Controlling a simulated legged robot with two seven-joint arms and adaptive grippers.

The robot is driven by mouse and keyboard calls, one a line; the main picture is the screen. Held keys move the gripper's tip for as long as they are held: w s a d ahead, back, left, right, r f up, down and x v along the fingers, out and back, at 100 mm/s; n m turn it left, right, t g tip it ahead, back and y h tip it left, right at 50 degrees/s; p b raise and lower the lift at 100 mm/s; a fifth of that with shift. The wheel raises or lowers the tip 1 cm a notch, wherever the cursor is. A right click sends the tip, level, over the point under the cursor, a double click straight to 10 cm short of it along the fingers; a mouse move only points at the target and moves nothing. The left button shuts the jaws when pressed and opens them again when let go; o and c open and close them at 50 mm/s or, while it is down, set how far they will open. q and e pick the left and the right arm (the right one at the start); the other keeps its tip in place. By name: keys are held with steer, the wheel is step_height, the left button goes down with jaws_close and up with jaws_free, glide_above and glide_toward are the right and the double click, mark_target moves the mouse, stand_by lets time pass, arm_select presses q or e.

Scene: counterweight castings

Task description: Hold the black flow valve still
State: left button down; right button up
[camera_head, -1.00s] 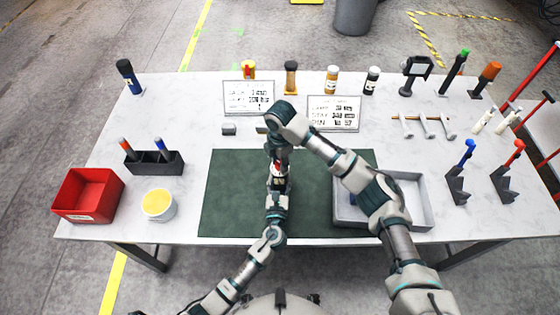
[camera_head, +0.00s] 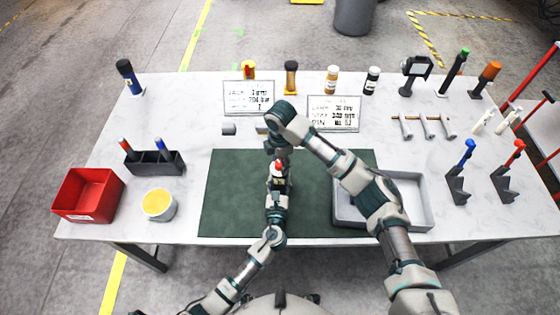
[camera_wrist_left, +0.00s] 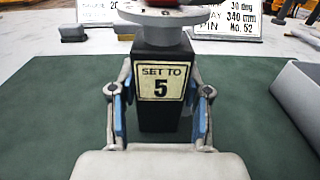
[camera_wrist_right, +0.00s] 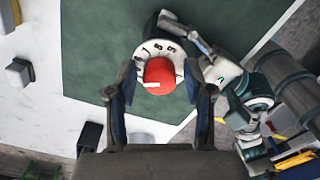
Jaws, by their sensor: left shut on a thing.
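The black flow valve (camera_wrist_left: 160,112) is a dark upright block with a "SET TO 5" label, seen in the left wrist view. A pale numbered dial and a red knob (camera_wrist_right: 159,76) top it; the knob's white mark shows in the right wrist view. In the head view the knob (camera_head: 278,165) shows over the green mat. My left gripper (camera_wrist_left: 160,128) is shut on the block, one blue-padded finger at each side. My right gripper (camera_wrist_right: 160,92) points down above the knob, its fingers spread wider than the knob with gaps at both sides. My right wrist hides part of this in the head view.
The green mat (camera_head: 225,195) lies around the valve. A grey tray (camera_head: 425,212) stands right of it, partly behind my right arm. A red bin (camera_head: 88,190), a yellow-filled tub (camera_head: 158,205) and a black pen holder (camera_head: 152,163) stand left. Two sign boards (camera_head: 248,98) stand behind.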

steer(key=shift+a, duration=0.1)
step_height(320, 180, up, 12)
stand_by(0.5)
steer(key=shift+w, duration=0.1)
arm_select(q)
steer(key=shift+c, duration=2.2)
jaws_free()
